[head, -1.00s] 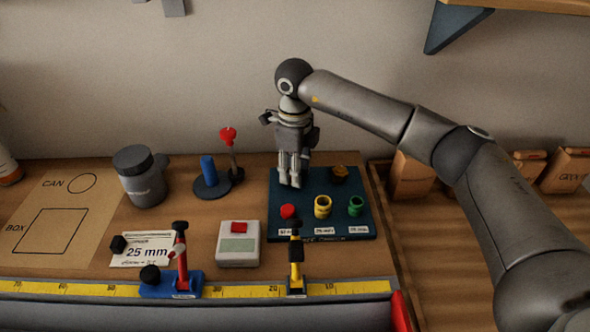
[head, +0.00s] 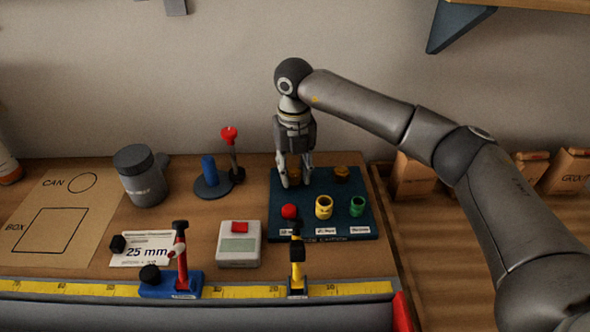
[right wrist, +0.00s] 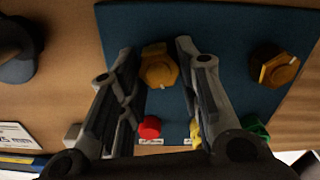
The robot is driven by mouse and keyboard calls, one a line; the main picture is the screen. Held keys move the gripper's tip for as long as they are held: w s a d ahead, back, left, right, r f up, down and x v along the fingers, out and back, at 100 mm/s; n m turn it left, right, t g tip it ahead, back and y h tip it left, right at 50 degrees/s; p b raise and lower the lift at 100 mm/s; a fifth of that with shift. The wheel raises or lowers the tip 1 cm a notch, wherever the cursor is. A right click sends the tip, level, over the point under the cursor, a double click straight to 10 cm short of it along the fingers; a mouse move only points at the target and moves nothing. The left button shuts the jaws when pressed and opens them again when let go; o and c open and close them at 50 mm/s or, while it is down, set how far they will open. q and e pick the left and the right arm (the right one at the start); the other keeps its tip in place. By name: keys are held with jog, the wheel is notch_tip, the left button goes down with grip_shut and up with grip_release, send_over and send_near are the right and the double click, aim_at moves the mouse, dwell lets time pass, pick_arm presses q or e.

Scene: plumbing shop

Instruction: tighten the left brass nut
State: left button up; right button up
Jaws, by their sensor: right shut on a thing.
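The left brass nut (head: 294,173) is on the dark blue board (head: 335,190), mostly hidden by my right gripper in the head view. In the right wrist view the nut (right wrist: 158,68) shows between the two fingers. My right gripper (head: 294,182) points down and is shut on this nut, one finger on each side. The right brass nut (head: 342,174) sits apart on the same board and also shows in the right wrist view (right wrist: 277,68). My left gripper is not in view.
Red (head: 289,211), yellow (head: 324,207) and green (head: 357,206) fittings stand at the board's front. A joystick-like red-topped post (head: 230,140), a blue peg (head: 208,170) and a grey can (head: 140,178) are to the left. A meter box (head: 239,244) is in front.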

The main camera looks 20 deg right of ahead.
aim_at(294, 173)
jog(key=shift+w+r+m, duration=0.1)
jog(key=shift+r+m, duration=0.05)
jog(key=shift+m, duration=1.05)
jog(key=o, duration=1)
notch_tip(294, 173, up, 12)
jog(key=shift+f, duration=0.2)
